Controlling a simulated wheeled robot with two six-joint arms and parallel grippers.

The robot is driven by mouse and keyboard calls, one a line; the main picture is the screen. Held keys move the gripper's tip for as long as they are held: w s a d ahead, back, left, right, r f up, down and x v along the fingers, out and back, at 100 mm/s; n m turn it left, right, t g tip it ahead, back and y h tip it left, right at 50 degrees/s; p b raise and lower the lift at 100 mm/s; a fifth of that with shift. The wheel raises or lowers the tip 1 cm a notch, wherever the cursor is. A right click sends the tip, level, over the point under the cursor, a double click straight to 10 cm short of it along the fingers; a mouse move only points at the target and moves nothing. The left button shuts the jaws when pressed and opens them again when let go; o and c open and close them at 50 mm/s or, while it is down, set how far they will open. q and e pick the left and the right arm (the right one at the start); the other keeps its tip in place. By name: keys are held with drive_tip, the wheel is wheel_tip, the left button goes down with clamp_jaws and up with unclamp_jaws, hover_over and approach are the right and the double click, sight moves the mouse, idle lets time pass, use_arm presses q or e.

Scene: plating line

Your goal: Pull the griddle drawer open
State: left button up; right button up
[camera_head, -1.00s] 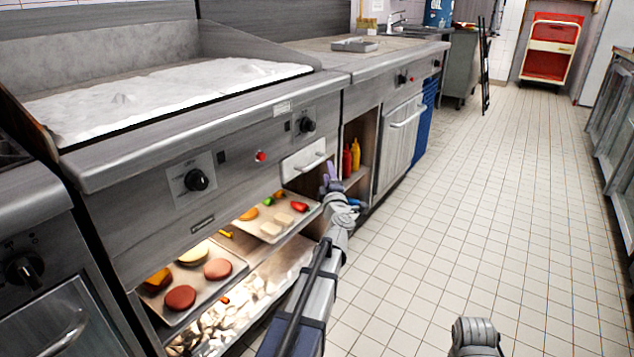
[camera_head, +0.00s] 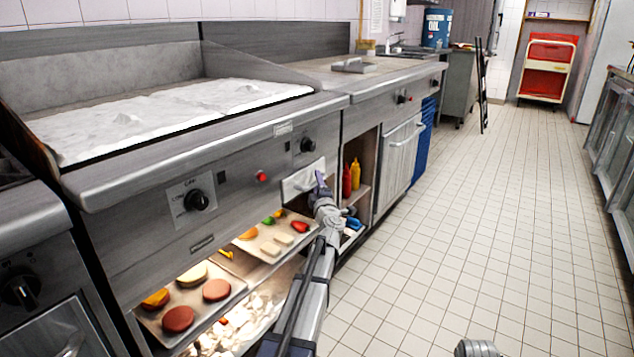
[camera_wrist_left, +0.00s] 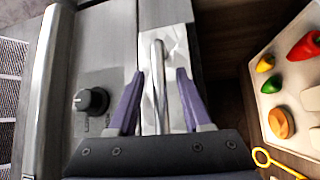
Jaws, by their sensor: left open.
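The griddle drawer (camera_head: 298,182) has a small white front below the griddle's right knob and appears shut. In the left wrist view its white front (camera_wrist_left: 178,50) carries a metal bar handle (camera_wrist_left: 159,75). My left gripper (camera_head: 319,184) is at the drawer front, its fingers partly hiding the handle in the head view. In the left wrist view its purple fingers (camera_wrist_left: 160,98) are open, one on each side of the bar, with gaps between. Whether either finger touches the bar I cannot tell.
Below the griddle (camera_head: 150,110), trays of patties (camera_head: 216,290) and vegetables (camera_head: 299,227) sit on an open shelf, left of my arm. Red and yellow bottles (camera_head: 355,174) stand in a cubby right of the drawer. The tiled floor (camera_head: 480,220) is clear.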

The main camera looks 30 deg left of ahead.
use_arm(q)
drive_tip(key=shift+w+a, duration=0.1)
drive_tip(key=shift+w, duration=0.05)
clamp_jaws()
idle(0.4)
idle(1.0)
